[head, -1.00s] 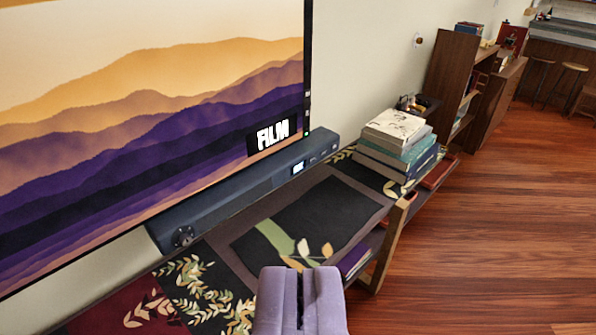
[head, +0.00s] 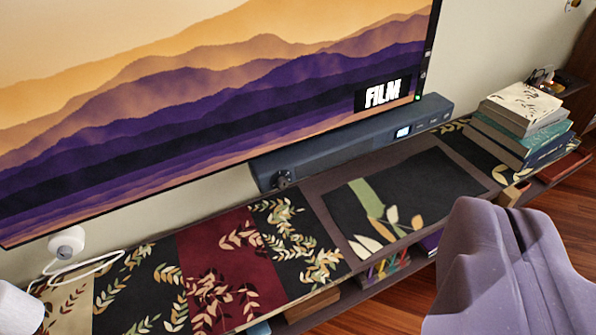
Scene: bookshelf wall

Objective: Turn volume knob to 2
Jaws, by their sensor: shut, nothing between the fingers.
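A long dark soundbar (head: 340,146) lies on the low cabinet under the television. A round dark volume knob (head: 284,179) sits at its left end; the knob's marks are too small to read. A small lit display (head: 403,132) shows on the soundbar's right half, with its digits unreadable. My gripper (head: 508,210) is in the lower right of the view, its purple fingers shut and empty. It is apart from the knob, in front of the cabinet and to the knob's right.
A large television (head: 200,110) stands above the soundbar. A stack of books (head: 522,125) is on the cabinet's right end. A white round device with a cord (head: 67,242) is at the left. The patterned cabinet top (head: 232,260) before the knob is clear.

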